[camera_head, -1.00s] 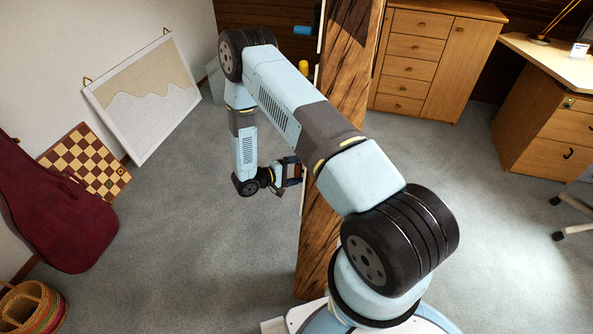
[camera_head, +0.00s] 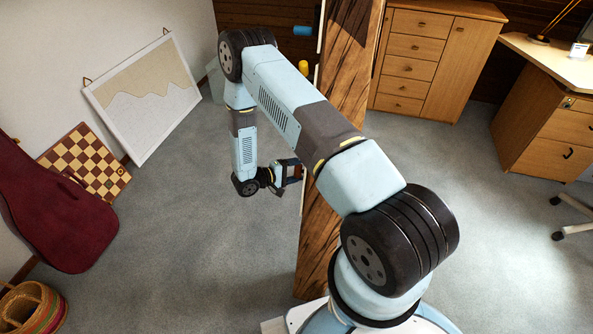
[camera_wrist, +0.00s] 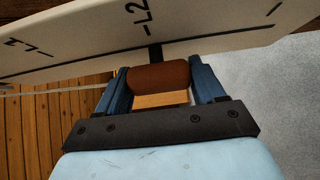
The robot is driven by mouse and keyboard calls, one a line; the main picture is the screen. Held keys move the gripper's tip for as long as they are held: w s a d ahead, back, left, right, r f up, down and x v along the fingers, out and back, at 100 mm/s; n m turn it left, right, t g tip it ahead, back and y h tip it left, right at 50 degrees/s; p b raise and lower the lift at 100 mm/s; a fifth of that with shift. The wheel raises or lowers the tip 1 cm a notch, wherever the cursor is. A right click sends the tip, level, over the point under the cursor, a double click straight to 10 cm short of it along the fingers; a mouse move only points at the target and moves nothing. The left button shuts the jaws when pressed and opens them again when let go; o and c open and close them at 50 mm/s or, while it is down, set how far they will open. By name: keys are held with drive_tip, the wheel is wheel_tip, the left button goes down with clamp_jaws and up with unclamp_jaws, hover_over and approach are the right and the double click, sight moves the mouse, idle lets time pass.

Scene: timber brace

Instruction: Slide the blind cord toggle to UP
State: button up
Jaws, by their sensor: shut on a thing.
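My gripper (camera_wrist: 160,88) is shut on a reddish-brown, rounded toggle (camera_wrist: 160,76), with one blue finger on each side of it. The toggle lies in front of a pale board (camera_wrist: 75,48) with a black scale line. A label reading "L2" is beside a dark strip behind the toggle; another label farther left is hard to read. In the head view my gripper (camera_head: 289,172) is low, at the left side of the timber post (camera_head: 322,235). The toggle and the board's face cannot be made out there. I cannot see a label reading UP.
A yellow knob (camera_head: 303,67) and a blue cylinder (camera_head: 303,31) stick out from the post's left side, higher up. A chessboard (camera_head: 86,163), a framed picture (camera_head: 145,100) and a red case (camera_head: 55,210) are at the left. Grey carpet (camera_head: 200,240) between is clear.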

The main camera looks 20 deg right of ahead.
drive_tip(key=w+d+r, duration=0.1)
drive_tip(key=w+r, duration=0.1)
drive_tip(key=r, duration=0.7)
drive_tip(key=w+d+r, duration=0.2)
drive_tip(key=w+r, duration=0.1)
drive_tip(key=r, duration=0.7)
drive_tip(key=shift+d+r, duration=0.15)
drive_tip(key=shift+r, duration=0.15)
drive_tip(key=shift+w+r, duration=0.1)
drive_tip(key=shift+w, duration=0.05)
drive_tip(key=o, duration=1.2)
drive_tip(key=shift+o, duration=1.1)
drive_tip(key=v, duration=1.4)
drive_tip(key=shift+d, duration=0.1)
